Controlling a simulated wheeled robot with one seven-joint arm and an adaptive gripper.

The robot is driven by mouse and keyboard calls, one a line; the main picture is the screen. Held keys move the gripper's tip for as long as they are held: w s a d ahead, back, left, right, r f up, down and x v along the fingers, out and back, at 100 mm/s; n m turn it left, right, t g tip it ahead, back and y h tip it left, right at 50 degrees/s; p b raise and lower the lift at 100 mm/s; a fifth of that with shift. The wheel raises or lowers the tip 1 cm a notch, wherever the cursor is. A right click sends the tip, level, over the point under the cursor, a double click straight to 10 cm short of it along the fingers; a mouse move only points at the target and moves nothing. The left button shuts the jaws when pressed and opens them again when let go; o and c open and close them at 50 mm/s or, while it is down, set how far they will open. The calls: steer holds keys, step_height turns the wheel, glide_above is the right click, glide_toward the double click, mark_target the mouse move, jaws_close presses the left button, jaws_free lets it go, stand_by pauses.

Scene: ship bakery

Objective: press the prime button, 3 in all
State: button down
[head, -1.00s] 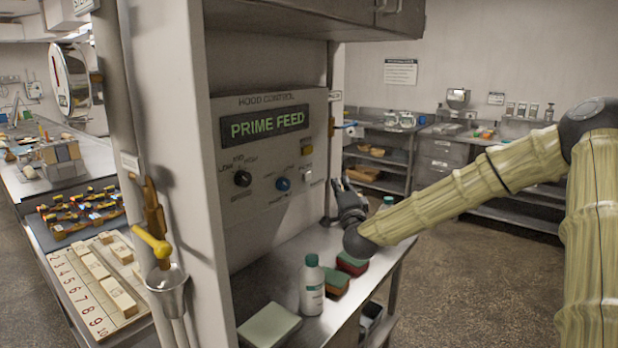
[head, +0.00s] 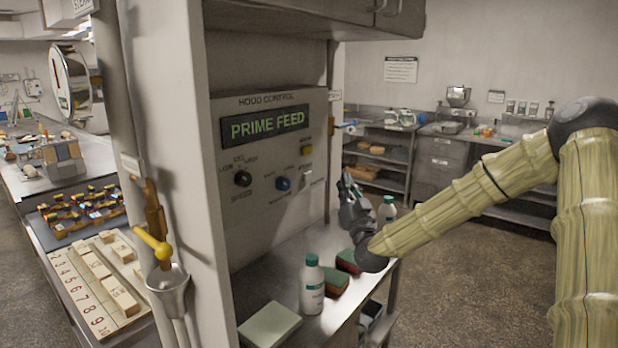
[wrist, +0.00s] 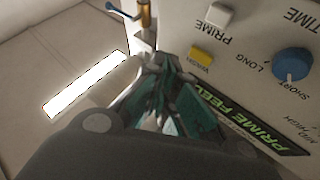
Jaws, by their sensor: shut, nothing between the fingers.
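The hood control panel (head: 265,165) has a lit display (head: 264,124) reading PRIME FEED. A white button (head: 306,181) sits low on its right side. In the wrist view, where the panel appears upside down, this white button (wrist: 219,16) has the label PRIME beside it. A yellow button (head: 307,151), labelled WASH in the wrist view (wrist: 201,56), is above it. My gripper (head: 346,180) is shut and empty, right of the panel and apart from the white button. Its fingers (wrist: 168,70) show in the wrist view, pointing near the panel's edge.
Below the panel, a shelf holds a white bottle (head: 312,285), sponges (head: 335,281) and a pale block (head: 269,325). Another bottle (head: 387,210) stands behind my gripper. A cabinet overhangs the panel. Open floor lies to the right.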

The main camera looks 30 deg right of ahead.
mark_target(307, 176)
steer(key=shift+w, duration=0.1)
stand_by(0.3)
steer(key=w+a+b, duration=0.2)
steer(key=w+a, duration=0.1)
steer(key=w, duration=0.5)
steer(key=shift+a+b, duration=0.2)
steer(key=shift+b, duration=0.2)
steer(key=shift+w, duration=0.15)
stand_by(1.2)
steer(key=shift+w+a+b, duration=0.25)
steer(key=shift+b, duration=0.05)
steer(key=shift+w+a, duration=0.1)
steer(key=shift+w, duration=0.3)
stand_by(1.0)
steer(key=shift+s, duration=0.2)
steer(key=shift+s+d, duration=0.3)
steer(key=shift+s, duration=0.35)
stand_by(0.3)
